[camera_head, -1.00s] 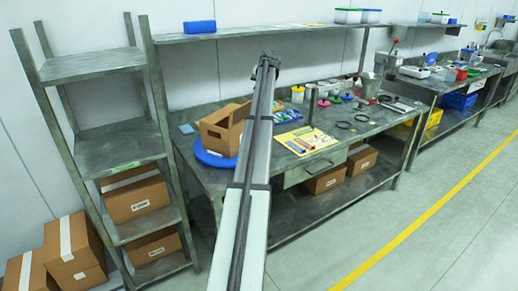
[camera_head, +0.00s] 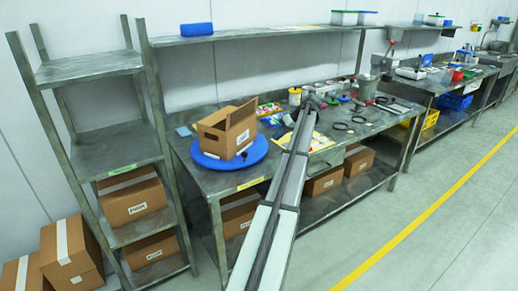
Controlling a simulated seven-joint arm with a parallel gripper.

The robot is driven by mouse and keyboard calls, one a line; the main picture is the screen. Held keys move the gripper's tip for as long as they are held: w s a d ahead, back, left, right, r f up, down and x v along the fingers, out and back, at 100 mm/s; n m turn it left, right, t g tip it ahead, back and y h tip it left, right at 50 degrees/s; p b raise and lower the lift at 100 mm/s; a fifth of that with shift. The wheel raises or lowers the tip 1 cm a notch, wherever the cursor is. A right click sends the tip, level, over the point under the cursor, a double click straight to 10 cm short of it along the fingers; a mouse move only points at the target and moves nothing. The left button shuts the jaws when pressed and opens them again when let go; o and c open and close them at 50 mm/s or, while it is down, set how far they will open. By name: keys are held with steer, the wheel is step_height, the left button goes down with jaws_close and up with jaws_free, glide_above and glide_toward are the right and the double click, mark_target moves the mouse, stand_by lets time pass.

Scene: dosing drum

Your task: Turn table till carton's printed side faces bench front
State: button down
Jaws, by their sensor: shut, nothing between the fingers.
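An open brown carton (camera_head: 222,136) stands on a round blue turntable (camera_head: 262,152) at the left part of the bench (camera_head: 200,178). Its flaps are up. Its right-hand face carries a small dark mark, too small to read, and this face points toward the right front. A small dark knob (camera_head: 245,154) shows by the carton's foot. My gripper (camera_head: 313,99) is shut and empty, right of the turntable and apart from it, over the middle of the bench. The fingertips are small and hard to make out. My arm crosses the front of the bench.
A yellow sheet (camera_head: 318,142) lies partly behind my arm. Black rings (camera_head: 338,126), jars and tools crowd the bench's right part. A metal shelf rack (camera_head: 118,150) stands close on the left. An upper shelf (camera_head: 260,32) runs behind the bench.

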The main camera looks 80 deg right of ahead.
mark_target(244, 156)
steer(key=x, duration=0.9)
steer(key=shift+w+a+f, duration=0.15)
steer(key=shift+w+f, duration=0.05)
steer(key=shift+f, duration=0.1)
steer(key=shift+w+a, duration=0.75)
steer(key=shift+w, duration=0.1)
steer(key=shift+w+a+r, duration=0.25)
steer(key=shift+w+a, duration=0.3)
steer(key=shift+w, duration=0.2)
steer(key=shift+a, duration=0.1)
steer(key=shift+w+a+m+h, duration=0.25)
steer(key=shift+w+a+m, duration=0.15)
steer(key=shift+a, duration=0.2)
steer(key=shift+w+a+m+h, duration=0.3)
steer(key=shift+w+a, duration=0.1)
steer(key=shift+a, duration=0.2)
steer(key=shift+w+a+m+h, duration=0.55)
steer(key=shift+w+a+m, duration=0.35)
steer(key=shift+w+a, duration=0.2)
steer(key=shift+w+a+m+g+h, duration=0.2)
steer(key=shift+w+m, duration=0.1)
steer(key=shift+w, duration=0.1)
steer(key=shift+w+a+m+g+h, duration=0.1)
steer(key=shift+w+a+m+h, duration=0.1)
steer(key=shift+w+a+m, duration=0.15)
steer(key=shift+w+a, duration=0.15)
steer(key=shift+w, duration=0.3)
steer(key=shift+w+a, duration=0.2)
steer(key=shift+w, duration=0.2)
